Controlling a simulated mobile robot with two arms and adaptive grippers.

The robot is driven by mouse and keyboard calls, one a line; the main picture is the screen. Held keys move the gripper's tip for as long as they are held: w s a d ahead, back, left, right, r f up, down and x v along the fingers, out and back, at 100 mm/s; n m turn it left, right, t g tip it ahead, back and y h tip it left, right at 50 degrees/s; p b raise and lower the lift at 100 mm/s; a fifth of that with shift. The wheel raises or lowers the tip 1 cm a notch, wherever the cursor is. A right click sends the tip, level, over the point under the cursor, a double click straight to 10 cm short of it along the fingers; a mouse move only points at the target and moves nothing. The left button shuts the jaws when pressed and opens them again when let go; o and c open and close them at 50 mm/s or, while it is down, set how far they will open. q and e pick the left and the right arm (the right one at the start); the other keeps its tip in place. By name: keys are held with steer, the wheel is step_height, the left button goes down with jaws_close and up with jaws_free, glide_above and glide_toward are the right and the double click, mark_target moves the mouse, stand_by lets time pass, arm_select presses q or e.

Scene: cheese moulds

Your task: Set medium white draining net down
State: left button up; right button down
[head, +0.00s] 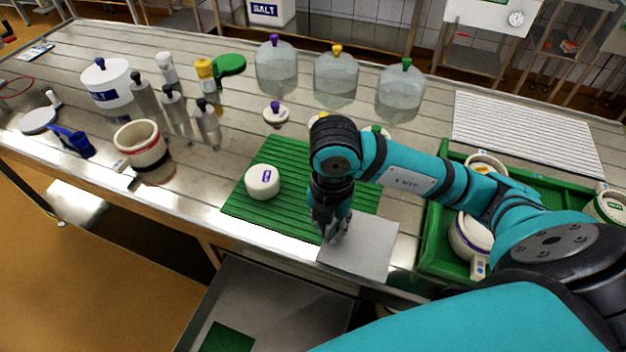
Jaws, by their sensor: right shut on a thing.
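The draining net looks like a pale grey-white square sheet (362,249), near the table's front edge. It lies over or just above the front right corner of the green ribbed mat (290,160). My right gripper (335,234) points down and is shut on the sheet's left part. The fingertips are small and partly dark, and I cannot tell whether the sheet touches the surface below. My left gripper is not in view.
A white cheese (262,182) with a purple mark sits on the green mat. A green crate (432,240) with moulds stands at right, partly behind my arm. A white ribbed mat (528,130) lies back right. Clear jars (336,76) stand behind; a mould (140,146) stands left.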

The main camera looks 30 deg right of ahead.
steer(key=w+d+p, duration=0.1)
steer(key=w, duration=0.3)
steer(key=w+d, duration=0.1)
steer(key=w, duration=0.3)
steer(key=w+d+f+p, duration=0.1)
steer(key=w+d, duration=0.1)
steer(key=w, duration=0.2)
steer(key=shift+w+p, duration=0.15)
steer(key=shift+p, duration=0.2)
step_height(320, 180, down, 3)
steer(key=shift+r+p, duration=0.1)
steer(key=shift+p, duration=0.55)
steer(key=shift+f, duration=0.5)
steer(key=c, duration=1.4)
jaws_free()
steer(key=shift+o, duration=0.2)
step_height(320, 180, up, 12)
steer(key=b, duration=0.2)
